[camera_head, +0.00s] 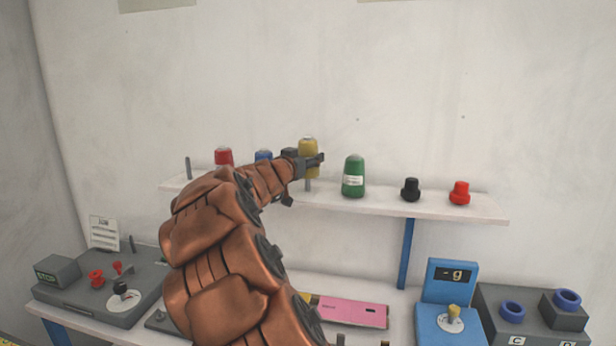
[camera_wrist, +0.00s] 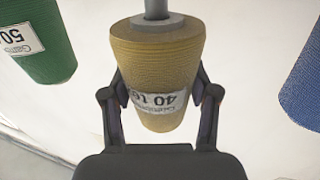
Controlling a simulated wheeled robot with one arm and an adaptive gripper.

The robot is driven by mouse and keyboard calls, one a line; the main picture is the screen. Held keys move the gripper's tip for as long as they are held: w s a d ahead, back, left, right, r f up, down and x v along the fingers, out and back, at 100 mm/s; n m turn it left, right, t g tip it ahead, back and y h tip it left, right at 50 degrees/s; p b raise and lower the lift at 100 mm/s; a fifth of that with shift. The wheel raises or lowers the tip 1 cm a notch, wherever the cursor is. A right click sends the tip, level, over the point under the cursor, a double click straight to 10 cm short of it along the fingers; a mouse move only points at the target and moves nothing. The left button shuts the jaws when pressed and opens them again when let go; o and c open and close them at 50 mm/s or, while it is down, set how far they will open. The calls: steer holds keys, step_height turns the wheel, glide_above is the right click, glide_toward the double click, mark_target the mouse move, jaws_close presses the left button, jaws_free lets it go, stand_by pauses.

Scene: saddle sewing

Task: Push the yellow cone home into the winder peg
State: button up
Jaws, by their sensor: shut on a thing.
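The yellow cone (camera_head: 308,146) is upright above the wall shelf, with a grey rod (camera_head: 308,184) showing between its base and the shelf. In the wrist view the cone (camera_wrist: 157,60) appears upside down, and the rod (camera_wrist: 156,9) meets the grey disc in its base. How far the rod goes inside is hidden. My gripper (camera_head: 318,160) is shut on the cone's sides, also in the wrist view (camera_wrist: 160,96). A thin upright peg (camera_head: 132,243) stands at the grey machine (camera_head: 95,300) at lower left; I cannot tell whether it is the winder peg.
On the shelf (camera_head: 430,208) are a red cone (camera_head: 223,156), a blue cone (camera_head: 263,155), a green cone (camera_head: 353,178), a bare peg (camera_head: 187,167) and black (camera_head: 411,189) and red (camera_head: 459,192) knob-like pieces. A blue scale (camera_head: 447,290) stands below. My arm hides the bench's middle.

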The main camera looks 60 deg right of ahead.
mark_target(308, 137)
steer(key=shift+r+p, duration=2.3)
steer(key=shift+r, duration=0.05)
steer(key=shift+r+p, duration=0.95)
steer(key=shift+p, duration=0.1)
steer(key=shift+r, duration=0.95)
steer(key=shift+w, duration=0.1)
